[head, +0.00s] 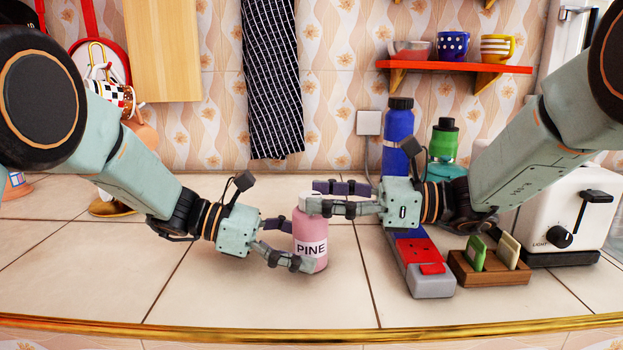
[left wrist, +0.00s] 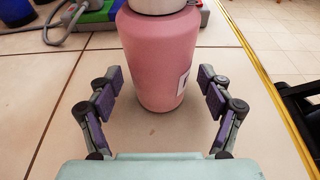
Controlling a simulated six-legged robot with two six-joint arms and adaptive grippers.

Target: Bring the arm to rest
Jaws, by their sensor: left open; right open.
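A pink bottle (head: 311,238) with a white "PINE" label and a pale top stands upright on the tiled counter, in the middle of the head view. My left gripper (head: 292,243) is open, low down, with its fingers around or beside the bottle's lower body. In the left wrist view the bottle (left wrist: 160,58) stands just beyond and between the open fingertips, with a gap on each side. My right gripper (head: 317,197) is open at the height of the bottle's top, its fingers reaching in from the right. The fingers partly hide the top.
A red-and-grey power strip (head: 425,262), a wooden holder (head: 490,268) and a white toaster (head: 565,215) stand to the right. Blue (head: 398,140) and green (head: 444,143) bottles stand behind. A gold edge (head: 300,331) runs along the front. The counter's left front is clear.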

